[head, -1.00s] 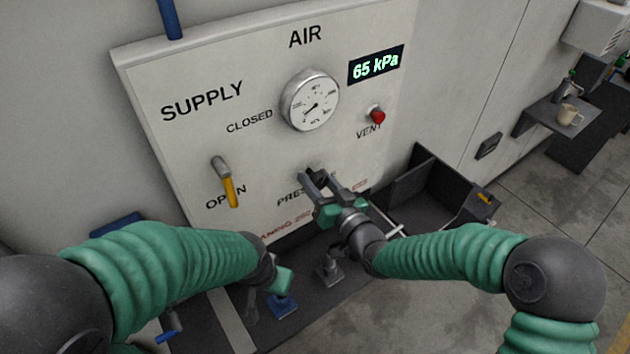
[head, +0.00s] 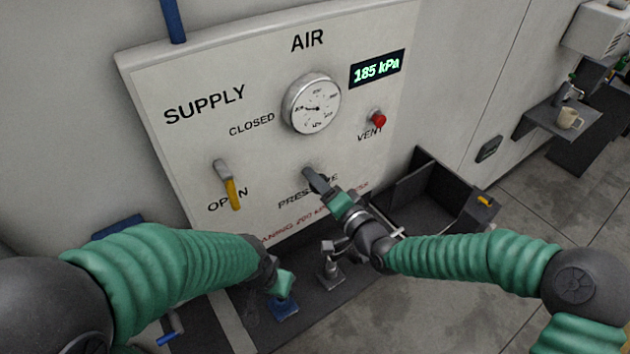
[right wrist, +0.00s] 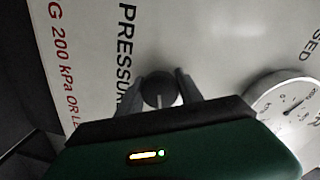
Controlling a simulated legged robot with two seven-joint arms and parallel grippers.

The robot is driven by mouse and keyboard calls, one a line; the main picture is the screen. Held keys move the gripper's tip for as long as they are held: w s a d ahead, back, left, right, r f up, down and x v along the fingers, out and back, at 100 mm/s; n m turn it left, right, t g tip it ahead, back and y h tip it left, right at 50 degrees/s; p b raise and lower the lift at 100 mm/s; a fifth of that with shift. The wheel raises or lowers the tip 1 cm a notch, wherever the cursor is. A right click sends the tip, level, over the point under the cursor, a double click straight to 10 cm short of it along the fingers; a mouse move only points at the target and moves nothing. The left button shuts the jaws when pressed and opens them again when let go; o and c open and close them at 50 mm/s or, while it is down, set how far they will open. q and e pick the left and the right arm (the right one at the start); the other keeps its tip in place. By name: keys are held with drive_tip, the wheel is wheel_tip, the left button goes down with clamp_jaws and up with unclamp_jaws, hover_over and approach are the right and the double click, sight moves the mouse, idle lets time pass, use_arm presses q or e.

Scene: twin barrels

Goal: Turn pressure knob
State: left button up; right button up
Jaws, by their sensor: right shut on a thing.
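The pressure knob (right wrist: 159,88) is a dark round knob with a light line on it, in the right wrist view. It sits on the white air panel (head: 270,75) above the word PRESSURE. My right gripper (head: 312,180) is shut on the knob, with a finger on each side of it; the hand hides most of the knob in the head view. The round gauge (head: 312,104) stands above the knob. The green digital display (head: 377,69) reads 185 kPa. My left gripper (head: 284,298) is low in front of the panel; its fingers are not clear.
The supply lever (head: 230,184) with a yellow handle points down towards OPEN. A red vent button (head: 379,120) is on the panel's right. A dark open bin (head: 440,190) stands right of the panel. A shelf with a mug (head: 570,117) is farther right.

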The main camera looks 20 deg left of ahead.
drive_tip(key=shift+w+d+f+m, duration=0.1)
drive_tip(key=shift+d+f+m, duration=0.1)
drive_tip(key=shift+m, duration=0.3)
